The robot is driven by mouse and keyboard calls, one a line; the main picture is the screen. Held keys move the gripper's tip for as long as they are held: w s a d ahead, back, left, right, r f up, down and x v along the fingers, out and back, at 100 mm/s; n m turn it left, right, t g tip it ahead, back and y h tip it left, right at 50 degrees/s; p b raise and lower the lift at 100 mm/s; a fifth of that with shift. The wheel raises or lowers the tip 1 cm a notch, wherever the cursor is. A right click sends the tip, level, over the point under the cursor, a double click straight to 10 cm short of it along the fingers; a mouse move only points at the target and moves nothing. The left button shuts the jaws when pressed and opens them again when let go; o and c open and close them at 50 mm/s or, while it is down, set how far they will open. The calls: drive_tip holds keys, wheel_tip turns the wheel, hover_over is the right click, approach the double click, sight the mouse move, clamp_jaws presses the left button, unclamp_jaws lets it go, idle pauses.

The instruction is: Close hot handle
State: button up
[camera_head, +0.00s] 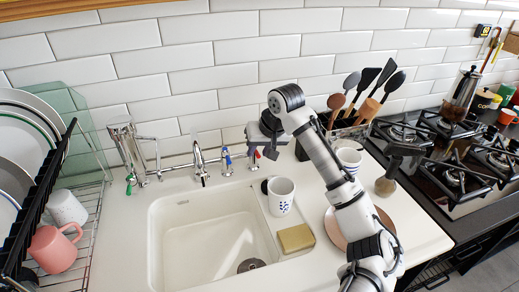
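A chrome tap (199,160) stands behind the white sink. To its right is a handle with a blue mark (227,158). Further right, a handle with a small red mark (255,158) shows just beside my gripper and is partly hidden by it. My gripper (270,150) points down behind the sink's right side, very close to the red-marked handle. I cannot tell whether it touches the handle. Its fingers are dark and small, so I cannot tell whether they are open or shut. The exact angle of the red-marked handle is also unclear.
The sink (165,235) is empty. A patterned mug (281,195) and a yellow sponge (296,238) sit on its right ledge. A metal cylinder with a green handle (126,150) and a dish rack (92,225) stand left. The gas hob (450,165) is right.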

drive_tip(key=b+v, duration=0.1)
drive_tip(key=v, duration=1.2)
drive_tip(key=shift+r, duration=0.4)
drive_tip(key=shift+s+d+f, duration=0.1)
drive_tip(key=shift+s, duration=0.05)
